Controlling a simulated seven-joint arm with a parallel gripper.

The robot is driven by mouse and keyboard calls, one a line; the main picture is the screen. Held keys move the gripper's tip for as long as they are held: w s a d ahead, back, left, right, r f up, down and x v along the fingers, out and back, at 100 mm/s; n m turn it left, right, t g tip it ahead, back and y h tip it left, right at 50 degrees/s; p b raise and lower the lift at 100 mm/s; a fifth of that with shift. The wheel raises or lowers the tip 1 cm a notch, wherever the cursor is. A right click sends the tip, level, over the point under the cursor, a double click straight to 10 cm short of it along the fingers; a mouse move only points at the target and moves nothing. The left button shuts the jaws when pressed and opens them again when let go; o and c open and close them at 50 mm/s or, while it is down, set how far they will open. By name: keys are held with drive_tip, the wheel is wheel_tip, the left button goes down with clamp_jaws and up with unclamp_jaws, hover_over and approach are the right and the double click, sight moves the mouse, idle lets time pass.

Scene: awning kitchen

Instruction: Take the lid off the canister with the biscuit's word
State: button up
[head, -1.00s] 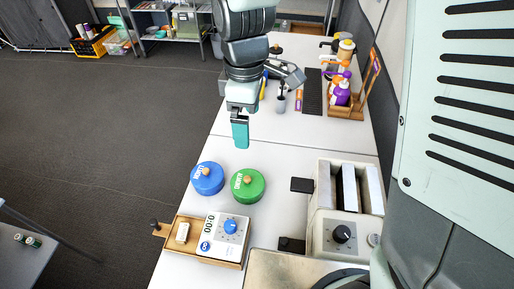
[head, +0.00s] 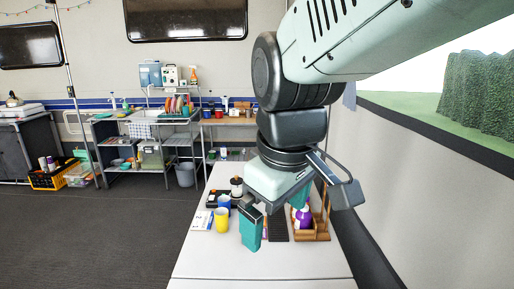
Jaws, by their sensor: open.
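My gripper (head: 275,213) hangs over the white counter (head: 250,270), its two teal fingers apart with nothing visible between them. A second earlier, one with a blue lid and one with a green lid stood side by side on the counter, each lid with a tan knob and small white lettering that I cannot read with certainty. No biscuit that I can identify shows now.
A yellow cup (head: 221,220) and a blue cup (head: 224,201) stand left of my gripper. A wooden caddy (head: 319,232) with a purple bottle (head: 303,217) stands to its right, beside a dark ribbed mat (head: 277,228). The counter's front part in view is clear.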

drive_tip(key=s+d+m+t, duration=0.1)
drive_tip(key=s+d+m, duration=0.1)
drive_tip(key=m, duration=0.1)
drive_tip(key=s+d+r+m+t, duration=0.1)
drive_tip(key=s+d+m, duration=0.1)
drive_tip(key=s+d, duration=0.1)
drive_tip(key=s+d+r+m, duration=0.1)
drive_tip(key=s+d+m, duration=0.2)
drive_tip(key=shift+r+m+t, duration=0.2)
drive_tip(key=shift+m+t, duration=0.1)
drive_tip(key=shift+t, duration=0.1)
drive_tip(key=shift+c, duration=0.5)
drive_tip(key=shift+s+d, duration=0.15)
drive_tip(key=shift+d, duration=0.05)
drive_tip(key=shift+c, duration=1.2)
drive_tip(key=c, duration=0.6)
